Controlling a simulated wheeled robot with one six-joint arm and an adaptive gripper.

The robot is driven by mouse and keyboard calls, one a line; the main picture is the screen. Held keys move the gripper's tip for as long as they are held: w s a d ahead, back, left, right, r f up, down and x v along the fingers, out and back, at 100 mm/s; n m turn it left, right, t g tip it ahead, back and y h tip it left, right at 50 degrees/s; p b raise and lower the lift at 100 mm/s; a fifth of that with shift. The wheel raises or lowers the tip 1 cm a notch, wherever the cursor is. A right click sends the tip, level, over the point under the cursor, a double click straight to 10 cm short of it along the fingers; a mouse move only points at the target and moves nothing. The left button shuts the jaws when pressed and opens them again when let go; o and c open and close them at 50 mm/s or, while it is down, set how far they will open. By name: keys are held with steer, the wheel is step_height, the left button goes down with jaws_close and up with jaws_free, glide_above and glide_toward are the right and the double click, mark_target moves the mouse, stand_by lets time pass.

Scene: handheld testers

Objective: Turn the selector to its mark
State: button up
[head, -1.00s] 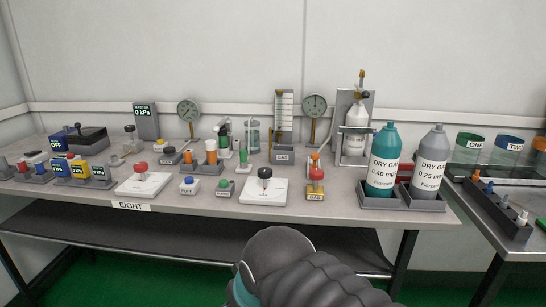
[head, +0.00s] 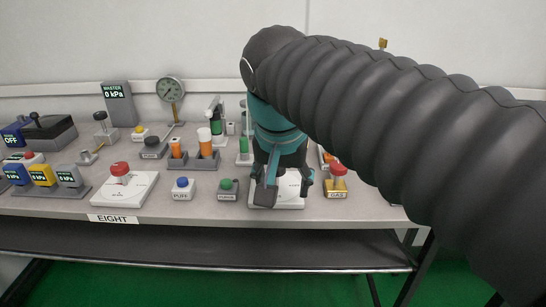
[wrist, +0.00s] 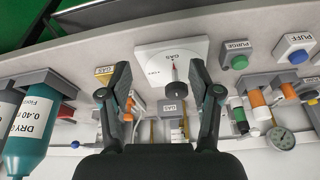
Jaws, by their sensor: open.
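The selector is a white square plate with a dark round knob. In the wrist view its plate (wrist: 150,60) lies ahead of my gripper, with the knob (wrist: 178,90) and a thin red pointer over a dial with small lettering, one word reading GAS. My gripper (wrist: 160,72) is open, its two dark fingers apart on either side of the knob, the right finger nearer to it. No contact shows. In the head view my gripper (head: 285,190) hangs down over the selector plate (head: 290,204) and mostly hides the knob.
A green PURGE button (head: 227,186) and blue PUFF button (head: 182,185) stand left of the selector. A red-topped GAS valve (head: 336,182) stands close on its right. A plate with a red knob (head: 128,190) is further left. My arm covers the right side.

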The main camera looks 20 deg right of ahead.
mark_target(277, 176)
steer(key=w+a+r+m+g+h, duration=0.1)
steer(key=w+a+r+m, duration=0.1)
steer(key=w+r+m, duration=0.3)
steer(key=w+a+r+m+h, duration=0.1)
steer(key=a+r+m, duration=0.1)
steer(key=r, duration=0.4)
steer(key=x, duration=0.9)
steer(key=d+x, duration=0.1)
steer(key=x, duration=0.3)
steer(key=shift+f, duration=0.2)
steer(key=c, duration=1.1)
